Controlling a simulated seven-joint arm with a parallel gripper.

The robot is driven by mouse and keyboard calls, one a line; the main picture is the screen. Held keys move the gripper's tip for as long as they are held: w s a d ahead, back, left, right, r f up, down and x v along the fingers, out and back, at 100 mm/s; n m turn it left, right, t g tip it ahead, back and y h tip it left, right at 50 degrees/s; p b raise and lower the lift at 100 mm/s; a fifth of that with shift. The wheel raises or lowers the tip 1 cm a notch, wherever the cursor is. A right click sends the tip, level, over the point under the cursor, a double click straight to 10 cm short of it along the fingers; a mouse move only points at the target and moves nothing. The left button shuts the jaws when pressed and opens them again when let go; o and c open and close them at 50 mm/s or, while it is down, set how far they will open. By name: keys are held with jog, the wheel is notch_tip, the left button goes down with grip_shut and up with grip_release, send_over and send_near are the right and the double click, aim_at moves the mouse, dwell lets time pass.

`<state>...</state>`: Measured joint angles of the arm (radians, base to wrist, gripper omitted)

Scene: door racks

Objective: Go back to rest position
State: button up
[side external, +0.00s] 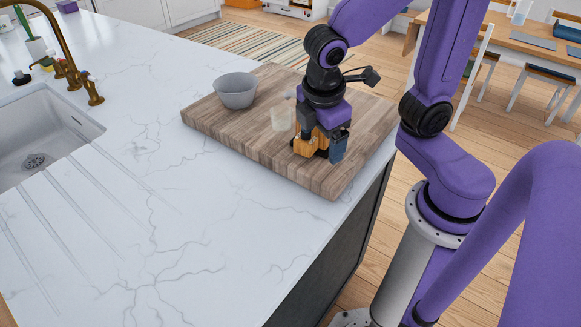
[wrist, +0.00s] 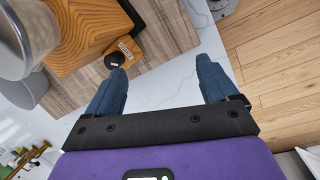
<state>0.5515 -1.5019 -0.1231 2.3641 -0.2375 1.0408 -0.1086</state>
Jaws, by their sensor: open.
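My gripper (side external: 322,134) is low over the wooden board (side external: 222,122) near its right edge. In the wrist view its two blue fingers (wrist: 161,72) are spread apart with nothing between them. An orange-brown wooden object (side external: 304,147) with a black knob stands on the board right beside the gripper and is partly hidden by it in the side view. In the wrist view this wooden object (wrist: 85,30) lies beyond the left finger, outside the gap. I cannot tell whether the finger touches it.
A clear glass jar (side external: 281,117) stands beside the wooden object, with a grey bowl (side external: 236,91) farther left on the board. The white marble counter (side external: 130,215) is largely clear, with a sink (side external: 40,140) and brass tap (side external: 58,45) at left. The counter edge drops to a wooden floor.

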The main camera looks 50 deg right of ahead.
jog(key=s+d+m+y, duration=0.1)
jog(key=s+y, duration=0.2)
jog(key=s, duration=0.6)
jog(key=shift+s+f+g, duration=0.15)
jog(key=shift+s+g, duration=0.1)
jog(key=shift+g, duration=0.15)
